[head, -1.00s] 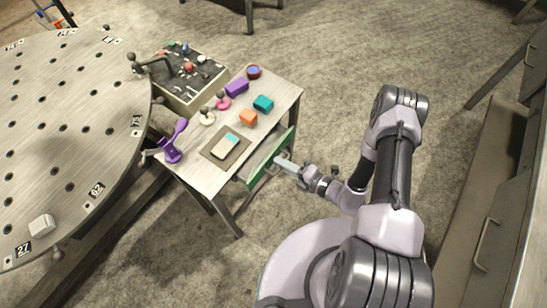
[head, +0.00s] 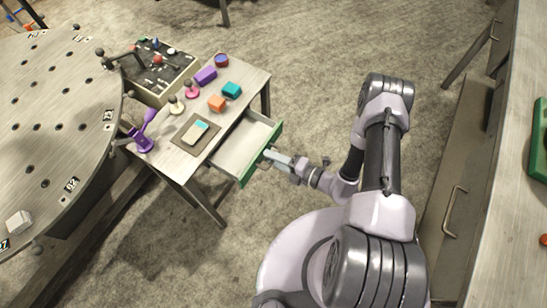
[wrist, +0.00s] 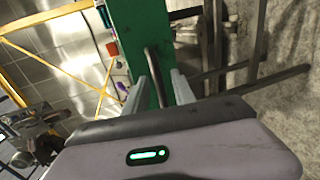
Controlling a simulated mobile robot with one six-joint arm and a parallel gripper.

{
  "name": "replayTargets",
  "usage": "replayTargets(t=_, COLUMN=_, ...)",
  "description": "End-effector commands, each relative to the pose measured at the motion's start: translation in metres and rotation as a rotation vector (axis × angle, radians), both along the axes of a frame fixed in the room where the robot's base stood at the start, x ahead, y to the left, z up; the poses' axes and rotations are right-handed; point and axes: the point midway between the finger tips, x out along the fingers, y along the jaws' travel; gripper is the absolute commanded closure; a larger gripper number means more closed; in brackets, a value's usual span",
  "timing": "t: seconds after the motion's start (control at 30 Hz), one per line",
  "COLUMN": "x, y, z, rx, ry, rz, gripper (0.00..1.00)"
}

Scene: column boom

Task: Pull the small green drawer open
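The small green drawer (head: 262,165) stands well out from the table, its pale, empty-looking inside showing in the head view. Its green front also shows in the wrist view (wrist: 128,45). My gripper (head: 268,155) is at the outer face of that front. In the wrist view its two fingers (wrist: 158,82) lie on either side of the dark bar handle (wrist: 152,65), and the drawer has come along with it, so it looks shut on the handle. The exact contact of the fingertips is hard to see.
A round perforated table (head: 50,110) is at left, a bench (head: 500,200) at right.

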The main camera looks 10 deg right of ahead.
Motion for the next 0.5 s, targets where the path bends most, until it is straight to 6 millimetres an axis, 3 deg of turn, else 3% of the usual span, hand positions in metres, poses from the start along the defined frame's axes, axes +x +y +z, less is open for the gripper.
replayTargets(t=0.3, x=-0.002, y=-0.003, z=0.001, rx=0.000, ry=0.000, rz=-0.002, gripper=0.69)
replayTargets(t=0.5, x=-0.024, y=-0.035, z=0.012, rx=0.001, ry=0.001, rz=-0.010, gripper=0.69)
